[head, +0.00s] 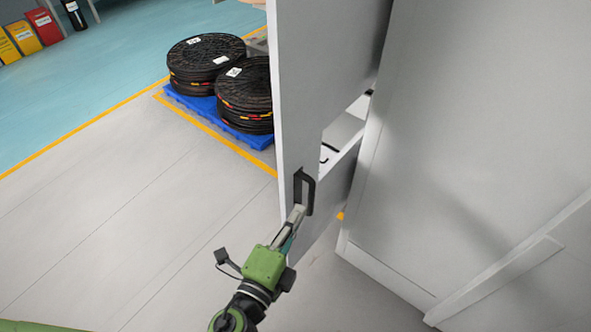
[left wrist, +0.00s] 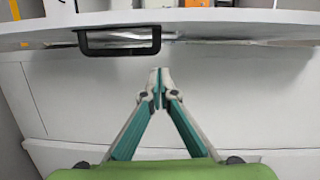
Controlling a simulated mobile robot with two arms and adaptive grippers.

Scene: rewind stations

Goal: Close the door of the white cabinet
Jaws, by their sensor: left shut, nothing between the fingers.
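The white cabinet (head: 450,130) fills the right side of the head view. Its door (head: 298,90) stands open, with a gap on its right showing the inside. A black handle (head: 311,195) sits on the door near its lower left part; the handle also shows at the top of the left wrist view (left wrist: 120,51). My left gripper (head: 297,213) is shut and empty, its tips by the lower end of the handle in the head view. In the left wrist view the closed tips (left wrist: 158,72) appear just below and right of the handle, apart from it. My right gripper is not in view.
Black reels (head: 245,90) are stacked on a blue pallet (head: 235,127) behind the door. Coloured bins (head: 45,26) stand at the far left. The grey floor (head: 130,200) left of the door is clear.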

